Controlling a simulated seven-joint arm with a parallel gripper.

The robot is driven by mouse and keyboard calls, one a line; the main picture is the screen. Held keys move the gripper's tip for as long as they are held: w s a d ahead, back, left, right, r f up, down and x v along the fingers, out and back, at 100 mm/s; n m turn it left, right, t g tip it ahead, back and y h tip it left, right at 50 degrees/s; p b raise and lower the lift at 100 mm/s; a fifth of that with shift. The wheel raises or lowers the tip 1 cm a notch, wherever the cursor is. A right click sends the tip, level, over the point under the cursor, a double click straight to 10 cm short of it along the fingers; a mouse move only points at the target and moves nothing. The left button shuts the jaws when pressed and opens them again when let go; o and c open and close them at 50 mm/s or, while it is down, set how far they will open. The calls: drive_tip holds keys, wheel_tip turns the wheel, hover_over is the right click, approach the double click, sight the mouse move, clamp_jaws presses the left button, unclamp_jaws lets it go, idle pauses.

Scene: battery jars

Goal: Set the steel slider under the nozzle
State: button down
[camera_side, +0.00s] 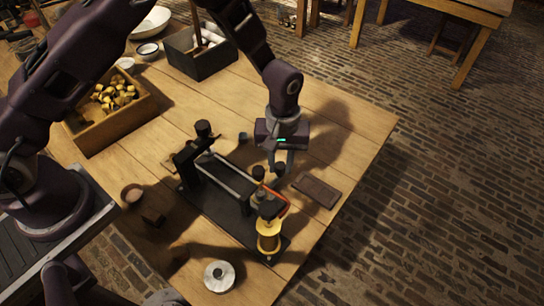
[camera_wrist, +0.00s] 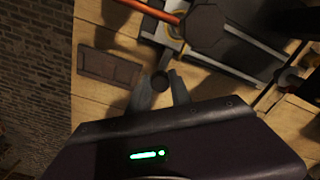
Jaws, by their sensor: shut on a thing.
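A black apparatus stands on the wooden table, its long base (camera_side: 218,208) carrying upright posts and a pale steel rail (camera_side: 230,176). A yellow spool-shaped jar (camera_side: 268,236) stands at the rail's near end, with dark knobs and an orange rod (camera_side: 283,207) above it. My gripper (camera_side: 281,169) is beside that end, on its right side. The nozzle is not clearly distinguishable.
A dark flat plate (camera_side: 316,190) lies right of my gripper; it also shows in the wrist view (camera_wrist: 108,67). A wooden box of yellow pieces (camera_side: 98,131), a black bin (camera_side: 203,67) and bowls stand farther back. A pale disc (camera_side: 219,276) lies near the front edge.

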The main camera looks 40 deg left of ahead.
drive_tip(key=shift+d+r, duration=0.1)
drive_tip(key=shift+d, duration=0.25)
drive_tip(key=c, duration=1.4)
unclamp_jaws()
drive_tip(key=shift+c, duration=0.2)
drive_tip(key=shift+o, duration=1.4)
drive_tip(key=shift+a, duration=0.1)
wheel_tip(320, 180, up, 7)
